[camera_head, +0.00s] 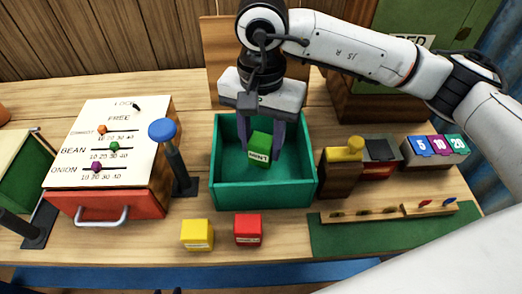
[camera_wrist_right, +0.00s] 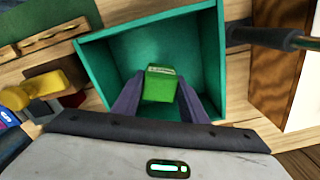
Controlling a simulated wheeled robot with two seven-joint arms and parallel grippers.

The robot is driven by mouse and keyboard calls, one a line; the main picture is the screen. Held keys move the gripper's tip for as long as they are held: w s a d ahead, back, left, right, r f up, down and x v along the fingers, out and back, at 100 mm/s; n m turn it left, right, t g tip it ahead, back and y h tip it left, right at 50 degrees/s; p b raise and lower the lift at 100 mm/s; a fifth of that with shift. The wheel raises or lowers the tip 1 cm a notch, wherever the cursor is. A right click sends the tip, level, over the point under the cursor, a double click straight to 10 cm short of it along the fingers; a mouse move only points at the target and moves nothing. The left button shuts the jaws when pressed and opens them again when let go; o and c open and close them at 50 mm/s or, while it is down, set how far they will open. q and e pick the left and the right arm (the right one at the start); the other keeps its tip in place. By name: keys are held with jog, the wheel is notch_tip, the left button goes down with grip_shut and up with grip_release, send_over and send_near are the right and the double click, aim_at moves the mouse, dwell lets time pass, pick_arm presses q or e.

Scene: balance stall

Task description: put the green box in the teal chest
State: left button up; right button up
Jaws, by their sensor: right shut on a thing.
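The green box (camera_head: 259,149) has a white label and is held inside the open teal chest (camera_head: 262,193), above its floor. My right gripper (camera_head: 263,140) reaches down into the chest from above and is shut on the green box, one finger on each side. In the right wrist view the green box (camera_wrist_right: 160,84) sits between the fingers, with the teal chest walls (camera_wrist_right: 262,60) around it. Whether the box touches the chest floor is unclear. Two small dark tips at the bottom edge of the head view look like my left gripper (camera_head: 167,291); its opening cannot be made out.
A yellow box (camera_head: 197,235) and a red box (camera_head: 248,230) stand in front of the chest. A blue-topped post (camera_head: 162,131) and a slider panel (camera_head: 112,140) are left. A brown block with a yellow knob (camera_head: 340,172) and a green mat (camera_head: 390,234) are right.

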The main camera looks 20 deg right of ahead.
aim_at(262, 153)
notch_tip(262, 153, down, 3)
jog(key=shift+f, duration=0.3)
pick_arm(q)
jog(key=shift+w+r, duration=0.2)
jog(key=shift+r, duration=0.1)
pick_arm(e)
jog(key=shift+f, duration=0.2)
jog(key=o, duration=1.1)
jog(key=shift+r, duration=0.1)
pick_arm(q)
jog(key=shift+w, duration=0.25)
pick_arm(e)
jog(key=shift+r+p, duration=0.25)
jog(key=shift+p, duration=0.1)
pick_arm(q)
jog(key=shift+s+f+b, duration=0.25)
jog(key=shift+f+b, duration=0.5)
jog(key=shift+b, duration=0.2)
pick_arm(e)
notch_tip(262, 153, up, 12)
jog(key=shift+f, duration=0.1)
